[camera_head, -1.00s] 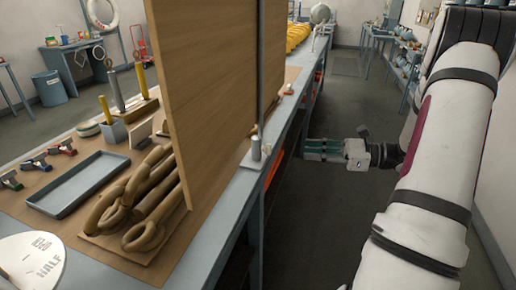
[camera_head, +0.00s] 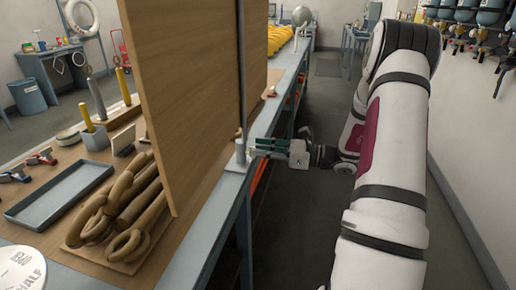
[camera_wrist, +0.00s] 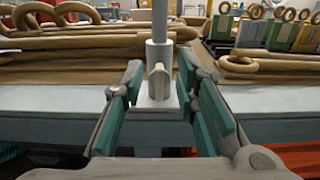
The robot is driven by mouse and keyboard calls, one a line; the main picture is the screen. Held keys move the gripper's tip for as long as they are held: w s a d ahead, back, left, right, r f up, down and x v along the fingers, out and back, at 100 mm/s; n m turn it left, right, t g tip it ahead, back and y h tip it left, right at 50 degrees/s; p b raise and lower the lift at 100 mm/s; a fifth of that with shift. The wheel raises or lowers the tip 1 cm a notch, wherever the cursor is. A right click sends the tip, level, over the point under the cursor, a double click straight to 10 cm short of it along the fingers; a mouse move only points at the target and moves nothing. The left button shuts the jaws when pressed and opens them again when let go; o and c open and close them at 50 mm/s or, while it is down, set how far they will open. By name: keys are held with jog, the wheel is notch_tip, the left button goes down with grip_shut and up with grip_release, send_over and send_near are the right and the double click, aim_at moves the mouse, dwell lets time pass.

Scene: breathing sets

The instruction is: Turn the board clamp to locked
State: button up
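The board clamp (camera_head: 240,155) is a small grey metal cylinder on a square base at the bench edge, at the foot of a thin post. In the wrist view the clamp (camera_wrist: 158,60) is centred, and its pale flat lever (camera_wrist: 159,82) stands roughly upright, facing me. My gripper (camera_head: 260,147) reaches in from the aisle side, very close to the clamp. In the wrist view my gripper (camera_wrist: 160,86) is open, with one green-padded finger on each side of the lever. I cannot tell whether a pad touches it.
A tall wooden board (camera_head: 195,90) stands on the bench beside the post. A blue-grey tray (camera_head: 60,192) and brown coiled hose shapes (camera_head: 125,215) lie on the bench. The aisle floor (camera_head: 325,120) is clear.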

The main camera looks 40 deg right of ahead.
jog(key=shift+x, duration=0.8)
jog(key=shift+c, duration=0.6)
grip_shut()
jog(key=shift+m, duration=0.3)
jog(key=m+p, duration=0.1)
jog(key=m, duration=0.4)
jog(key=d+f+m+p, duration=0.1)
jog(key=m+p, duration=0.1)
jog(key=m, duration=0.4)
jog(key=w+f+m+p, duration=0.1)
jog(key=m, duration=0.5)
jog(key=shift+d, duration=0.15)
jog(key=shift+m+p, duration=0.3)
